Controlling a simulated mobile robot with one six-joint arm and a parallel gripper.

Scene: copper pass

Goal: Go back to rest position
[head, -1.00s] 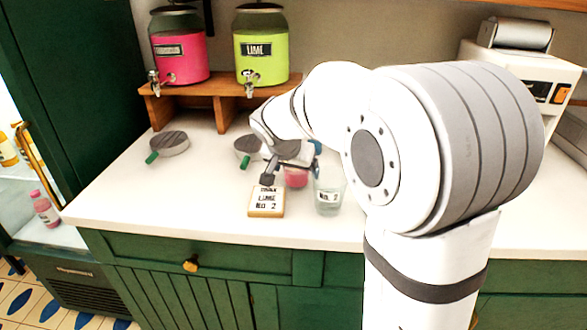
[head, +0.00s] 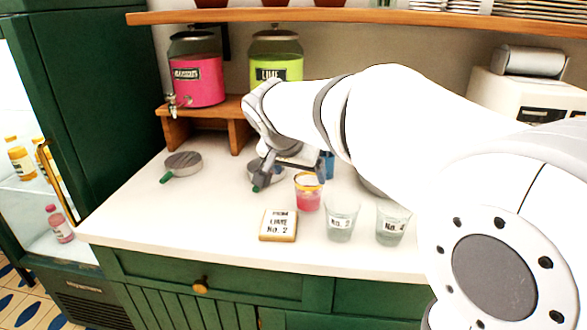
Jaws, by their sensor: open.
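My gripper (head: 291,178) is in the head view, above the middle of the white counter. Its jaws are apart and I see nothing held between them. A glass with pink drink and an orange rim (head: 308,192) stands just in front of the gripper, apart from it as far as I can tell. My white arm reaches in from the right and covers the right part of the counter.
Two glasses labelled No. 2 (head: 341,222) and No. 4 (head: 392,225) stand near the counter's front edge. A small sign (head: 278,225) lies left of them. A pink dispenser (head: 197,80) and a lime dispenser (head: 275,66) stand on a wooden riser (head: 196,108). A shelf (head: 430,20) runs above.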

